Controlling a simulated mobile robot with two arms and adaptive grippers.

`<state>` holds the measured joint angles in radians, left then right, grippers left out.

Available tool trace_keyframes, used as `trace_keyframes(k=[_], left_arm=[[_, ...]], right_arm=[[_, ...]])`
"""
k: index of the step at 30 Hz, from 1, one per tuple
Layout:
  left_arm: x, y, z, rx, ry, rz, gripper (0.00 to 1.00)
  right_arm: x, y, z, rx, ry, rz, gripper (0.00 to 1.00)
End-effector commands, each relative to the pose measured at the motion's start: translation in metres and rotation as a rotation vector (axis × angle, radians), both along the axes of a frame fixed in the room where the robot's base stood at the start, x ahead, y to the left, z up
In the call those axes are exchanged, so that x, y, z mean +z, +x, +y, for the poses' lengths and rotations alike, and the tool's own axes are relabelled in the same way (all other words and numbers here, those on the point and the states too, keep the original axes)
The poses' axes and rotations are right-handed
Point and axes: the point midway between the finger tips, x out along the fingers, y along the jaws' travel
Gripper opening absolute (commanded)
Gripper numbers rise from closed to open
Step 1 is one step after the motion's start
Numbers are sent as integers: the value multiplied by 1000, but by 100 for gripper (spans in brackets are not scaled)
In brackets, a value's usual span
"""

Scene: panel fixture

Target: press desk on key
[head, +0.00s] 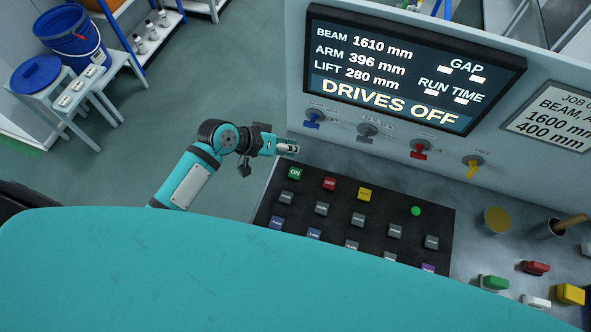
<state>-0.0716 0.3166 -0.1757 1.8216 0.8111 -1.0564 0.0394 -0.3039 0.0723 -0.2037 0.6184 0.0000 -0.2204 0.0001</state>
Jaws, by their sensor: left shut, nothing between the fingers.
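The desk ON key is a green square key (295,173) marked "ON", at the upper left corner of the black key desk (335,215). A red OFF key (330,183) and a yellow key (364,194) follow to its right. My left gripper (296,149) is shut and empty. In the picture it is just above the green ON key, with a visible gap between them. How high it is over the desk is hard to tell. My right gripper is not in view.
A screen (410,70) on the panel reads "DRIVES OFF". Below it are coloured switches, including a blue one (313,118) and a red one (419,150). My teal body hides the desk's near part.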

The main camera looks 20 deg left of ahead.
Motion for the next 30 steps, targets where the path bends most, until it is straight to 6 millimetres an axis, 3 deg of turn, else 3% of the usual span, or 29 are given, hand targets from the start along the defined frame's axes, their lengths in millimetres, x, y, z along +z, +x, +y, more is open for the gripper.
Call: trace_keyframes(k=[3,5,8,12,16,21,25,30], left_arm=[[-2,0,-1,0,-1,-1,0],[-5,0,-1,-1,-2,-1,0],[-12,0,-1,-1,-2,-1,0],[-28,0,-1,1,-2,0,0],[-46,1,-1,1,-2,-1,0],[-68,1,-1,0,-1,-1,0],[-80,1,-1,1,0,-1,0],[-88,1,-1,0,-1,-1,0]], right_arm=[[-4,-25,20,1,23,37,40],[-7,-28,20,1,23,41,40],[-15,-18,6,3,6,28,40],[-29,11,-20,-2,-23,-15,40],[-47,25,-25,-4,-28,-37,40],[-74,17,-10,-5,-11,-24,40],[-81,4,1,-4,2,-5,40],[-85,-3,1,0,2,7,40]])
